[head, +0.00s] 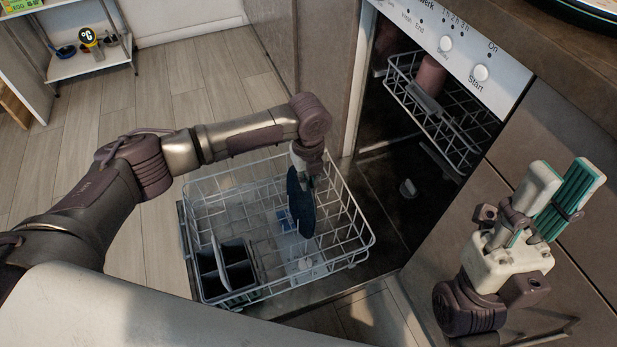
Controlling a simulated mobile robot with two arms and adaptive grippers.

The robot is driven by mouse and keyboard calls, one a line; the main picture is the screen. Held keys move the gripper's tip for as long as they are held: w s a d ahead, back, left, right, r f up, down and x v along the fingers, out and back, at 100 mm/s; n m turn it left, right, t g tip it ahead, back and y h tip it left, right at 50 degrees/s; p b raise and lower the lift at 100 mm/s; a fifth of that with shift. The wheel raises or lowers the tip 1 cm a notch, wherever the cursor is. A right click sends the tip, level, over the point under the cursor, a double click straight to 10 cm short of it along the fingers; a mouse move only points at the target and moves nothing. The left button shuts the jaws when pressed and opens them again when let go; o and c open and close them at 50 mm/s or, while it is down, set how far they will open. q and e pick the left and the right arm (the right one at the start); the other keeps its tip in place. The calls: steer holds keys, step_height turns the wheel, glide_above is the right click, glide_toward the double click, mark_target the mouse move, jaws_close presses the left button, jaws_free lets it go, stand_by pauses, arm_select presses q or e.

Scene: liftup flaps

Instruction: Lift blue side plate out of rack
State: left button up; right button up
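The blue side plate (301,208) is dark blue and stands on edge in the lower dishwasher rack (358,236), right of the rack's middle. My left gripper (306,178) reaches down from above to the plate's upper part. Its fingers are mostly hidden by the wrist and the plate, so I cannot tell whether they are closed on the plate. My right gripper (562,182) points upward at the right, far from the rack. Its teal-padded fingers are apart, with nothing between them.
The rack is pulled out over the open dishwasher door (290,302). A dark cutlery basket (228,268) sits at its front left. The upper rack (440,115) holds a reddish cup (431,75). A cabinet front and a counter (560,55) bound the right side.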

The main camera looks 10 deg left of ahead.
arm_select(q)
jaws_close()
